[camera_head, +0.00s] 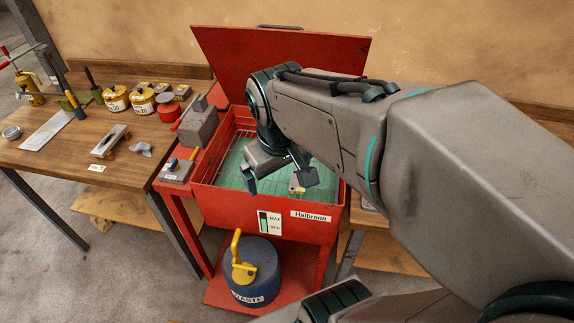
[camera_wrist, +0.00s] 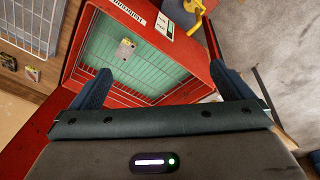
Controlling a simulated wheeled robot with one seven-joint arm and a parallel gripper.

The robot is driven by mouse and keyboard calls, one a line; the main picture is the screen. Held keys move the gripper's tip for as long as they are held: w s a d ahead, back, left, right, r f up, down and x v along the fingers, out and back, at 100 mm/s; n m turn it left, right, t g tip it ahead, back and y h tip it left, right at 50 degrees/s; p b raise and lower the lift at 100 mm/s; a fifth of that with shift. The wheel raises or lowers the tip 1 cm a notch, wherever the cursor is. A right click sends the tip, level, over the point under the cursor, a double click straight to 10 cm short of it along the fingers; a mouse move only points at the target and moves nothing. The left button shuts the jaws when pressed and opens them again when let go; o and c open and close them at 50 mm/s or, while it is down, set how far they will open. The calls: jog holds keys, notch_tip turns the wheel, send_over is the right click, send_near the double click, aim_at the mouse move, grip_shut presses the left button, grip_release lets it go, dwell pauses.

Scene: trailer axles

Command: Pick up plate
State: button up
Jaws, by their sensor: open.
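A small pale metal plate (camera_head: 297,189) with a yellowish mark lies on the wire rack inside the red parts-washer basin (camera_head: 265,212). It also shows in the wrist view (camera_wrist: 126,48), small and apart from my fingers. My gripper (camera_head: 279,178) is over the basin, fingers pointing down, open and empty. In the wrist view its two dark fingertips (camera_wrist: 163,88) are spread wide, with the plate beyond them and left of the midline. The gap between fingers and rack is hard to judge.
The red lid (camera_head: 280,55) stands open behind the basin. A wooden bench (camera_head: 70,160) at left holds tins, tools and a long grey metal sheet (camera_head: 46,131). A grey box (camera_head: 198,124) stands by the basin's left rim. A blue waste can (camera_head: 256,282) sits below.

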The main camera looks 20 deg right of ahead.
jog(key=w+d+f+n+g+h, duration=0.1)
jog(key=w+d+f+n+g, duration=0.15)
jog(key=w, duration=0.55)
jog(key=n+g+h, duration=0.2)
jog(key=n+g, duration=0.1)
jog(key=n, duration=0.5)
send_over(295, 180)
jog(key=a, duration=0.2)
jog(key=shift+m, duration=0.25)
jog(key=f, duration=1.5)
jog(key=f+b, duration=0.1)
jog(key=f, duration=0.7)
jog(key=shift+w+f, duration=0.25)
jog(key=shift+t, duration=0.25)
jog(key=shift+w+p+x, duration=0.2)
jog(key=shift+p+x, duration=0.85)
jog(key=shift+x, duration=1.65)
jog(key=shift+d, duration=0.1)
jog(key=c, duration=1.4)
jog(key=shift+o, duration=0.2)
